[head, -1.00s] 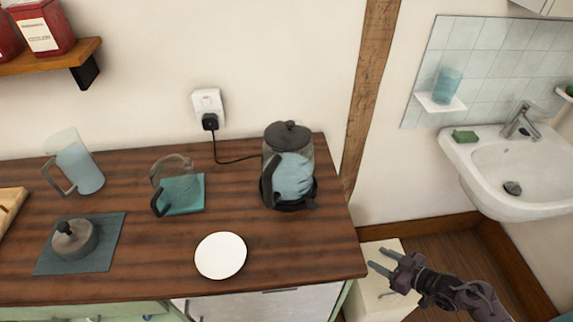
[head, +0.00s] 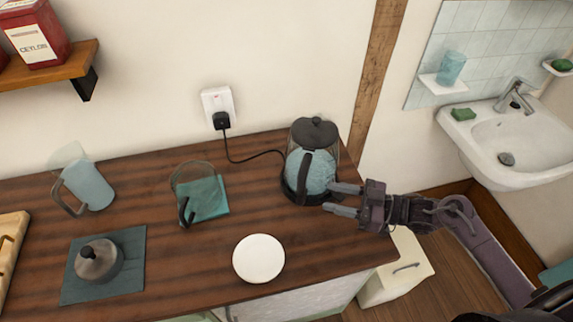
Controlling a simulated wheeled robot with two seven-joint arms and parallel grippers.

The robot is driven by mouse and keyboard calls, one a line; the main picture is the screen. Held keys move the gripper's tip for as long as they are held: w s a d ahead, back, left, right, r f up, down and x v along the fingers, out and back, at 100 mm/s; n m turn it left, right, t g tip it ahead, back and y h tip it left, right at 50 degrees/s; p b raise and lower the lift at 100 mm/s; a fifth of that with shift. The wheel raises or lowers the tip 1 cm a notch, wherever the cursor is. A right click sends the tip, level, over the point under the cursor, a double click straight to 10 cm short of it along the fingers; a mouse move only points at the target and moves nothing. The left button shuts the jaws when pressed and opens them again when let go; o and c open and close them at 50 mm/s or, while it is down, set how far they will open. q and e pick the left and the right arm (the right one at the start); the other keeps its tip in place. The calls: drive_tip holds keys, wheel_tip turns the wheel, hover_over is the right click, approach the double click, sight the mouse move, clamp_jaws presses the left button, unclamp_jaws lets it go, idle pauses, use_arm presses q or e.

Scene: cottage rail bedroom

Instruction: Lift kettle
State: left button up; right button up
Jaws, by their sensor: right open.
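The kettle (head: 327,158) is glass with a black lid, black handle and dark base. It stands upright at the back right of the wooden counter, with a cord running to the wall plug. My right gripper (head: 330,199) is open, its two grey fingers pointing left at the kettle's lower right front. The fingertips overlap the kettle's edge in the picture; I cannot tell whether they touch it. Nothing is seen between the fingers. My left gripper is not in view.
A plug (head: 221,120) is behind. A sink (head: 510,135) is at right.

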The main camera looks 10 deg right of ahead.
sight(301, 193)
drive_tip(key=p+x, duration=0.1)
drive_tip(key=x, duration=0.1)
drive_tip(key=p+x, duration=0.1)
drive_tip(key=x, duration=0.2)
drive_tip(key=s+p+x, duration=0.1)
drive_tip(key=x, duration=0.1)
drive_tip(key=shift+w+a+r, duration=0.2)
drive_tip(key=shift+a+r, duration=0.1)
drive_tip(key=shift+a, duration=0.3)
drive_tip(key=shift+w+a+f, duration=0.15)
drive_tip(key=shift+w+a, duration=0.05)
drive_tip(key=shift+a, duration=0.2)
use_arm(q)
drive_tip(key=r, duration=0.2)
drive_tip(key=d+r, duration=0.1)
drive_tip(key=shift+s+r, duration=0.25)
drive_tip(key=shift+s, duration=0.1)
use_arm(e)
drive_tip(key=shift+d, duration=0.1)
clamp_jaws()
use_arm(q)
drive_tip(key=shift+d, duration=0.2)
